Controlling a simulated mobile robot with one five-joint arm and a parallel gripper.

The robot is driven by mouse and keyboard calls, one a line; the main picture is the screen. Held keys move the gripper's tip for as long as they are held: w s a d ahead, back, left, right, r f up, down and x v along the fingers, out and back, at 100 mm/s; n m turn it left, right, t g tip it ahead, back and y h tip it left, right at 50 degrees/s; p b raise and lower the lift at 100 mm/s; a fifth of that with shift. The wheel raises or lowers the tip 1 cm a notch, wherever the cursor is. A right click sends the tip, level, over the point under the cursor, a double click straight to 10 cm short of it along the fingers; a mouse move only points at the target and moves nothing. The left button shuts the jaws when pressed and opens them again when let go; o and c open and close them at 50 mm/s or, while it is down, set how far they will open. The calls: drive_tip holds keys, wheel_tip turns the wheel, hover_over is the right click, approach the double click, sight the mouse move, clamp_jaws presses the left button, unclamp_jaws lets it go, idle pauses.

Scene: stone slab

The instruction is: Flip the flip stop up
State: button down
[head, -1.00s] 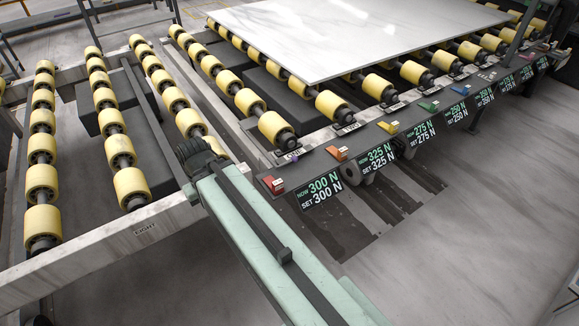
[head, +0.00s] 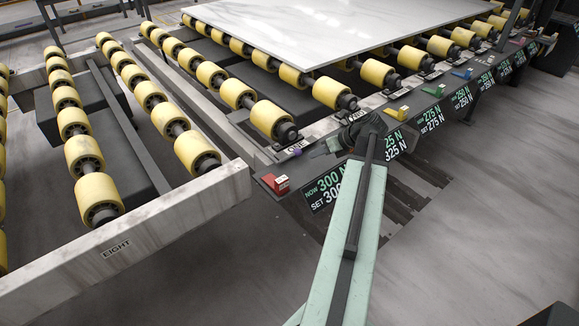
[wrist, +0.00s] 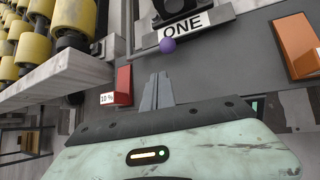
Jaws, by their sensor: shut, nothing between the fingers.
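A small purple ball (wrist: 168,45) shows in the wrist view just below the "ONE" plate (wrist: 186,31). It also shows as a small purple spot in the head view (head: 297,152) at the roller's front end. It may be the flip stop's knob; I cannot tell the stop's shape or angle. My gripper (wrist: 157,78) is shut and empty, its tips a little short of the ball and apart from it in the wrist view. In the head view, my gripper (head: 316,151) points left over the front rail, between the red block and the arm.
A red block (head: 276,183) sits left of my gripper on the rail (head: 262,178). An orange block (wrist: 297,45) is to the right. Yellow rollers (head: 272,118) and a white slab (head: 330,30) lie behind. Force displays (head: 330,190) hang in front. The floor at right is clear.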

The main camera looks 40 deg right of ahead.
drive_tip(key=shift+s+d+m, duration=0.25)
drive_tip(key=shift+d+m, duration=0.1)
drive_tip(key=shift+d, duration=0.15)
drive_tip(key=shift+s+d+m, duration=0.2)
drive_tip(key=shift+d+m, duration=0.15)
drive_tip(key=shift+d, duration=0.1)
drive_tip(key=shift+w, duration=0.1)
drive_tip(key=b+x, duration=0.6)
drive_tip(key=x, duration=0.3)
drive_tip(key=shift+w+f+b, duration=0.2)
drive_tip(key=shift+b, duration=0.1)
drive_tip(key=shift+w+a+f, duration=0.1)
drive_tip(key=shift+w+f, duration=0.05)
drive_tip(key=shift+w, duration=0.15)
drive_tip(key=shift+r+h+p, duration=0.35)
drive_tip(key=shift+h, duration=0.05)
